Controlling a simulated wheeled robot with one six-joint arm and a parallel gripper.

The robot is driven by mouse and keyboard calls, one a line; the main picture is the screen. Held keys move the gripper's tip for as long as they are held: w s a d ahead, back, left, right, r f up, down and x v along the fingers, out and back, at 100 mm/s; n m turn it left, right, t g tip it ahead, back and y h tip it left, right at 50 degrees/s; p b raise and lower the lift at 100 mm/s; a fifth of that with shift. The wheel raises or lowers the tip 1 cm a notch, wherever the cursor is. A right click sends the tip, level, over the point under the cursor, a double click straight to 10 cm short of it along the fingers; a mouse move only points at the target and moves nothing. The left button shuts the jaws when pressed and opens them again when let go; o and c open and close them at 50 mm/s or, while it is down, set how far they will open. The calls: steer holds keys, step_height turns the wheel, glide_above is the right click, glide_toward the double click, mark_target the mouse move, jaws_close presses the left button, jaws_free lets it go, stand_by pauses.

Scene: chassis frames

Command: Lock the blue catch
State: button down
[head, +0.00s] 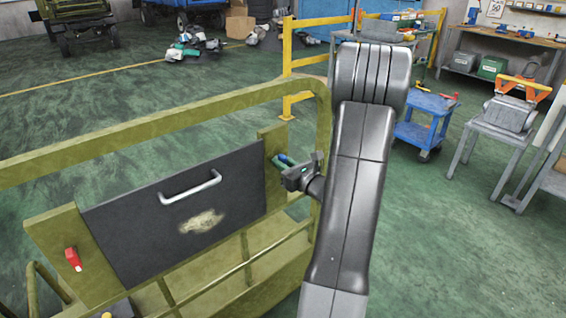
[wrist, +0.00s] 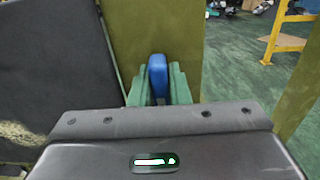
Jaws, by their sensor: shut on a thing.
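The blue catch (wrist: 157,72) stands upright between the green fingers of my gripper (wrist: 158,88) in the wrist view. The fingers are shut on it. Behind it is the olive post to the right of the black panel (head: 130,215). In the head view my gripper (head: 284,163) reaches the panel's right post, and the catch is mostly hidden there. A red catch (head: 73,259) sits on the left post, tilted a little. The panel has a silver handle (head: 190,187) and a pale worn patch.
An olive rail frame (head: 150,130) surrounds the panel, with its top bar behind it. A blue cart (head: 425,120), a grey stand (head: 490,125) and a yellow railing (head: 290,60) stand farther back. The green floor at the left is mostly clear.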

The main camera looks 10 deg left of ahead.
steer(key=shift+f, duration=0.1)
steer(key=c, duration=1.4)
jaws_free()
steer(key=v, duration=1.3)
steer(key=shift+s+d+b, duration=0.25)
steer(key=shift+d+b, duration=0.05)
steer(key=shift+b, duration=0.1)
steer(key=shift+a, duration=0.15)
steer(key=x, duration=1.3)
steer(key=shift+w+a+p, duration=0.2)
steer(key=shift+w+p, duration=0.05)
steer(key=shift+p, duration=0.15)
steer(key=shift+d, duration=0.1)
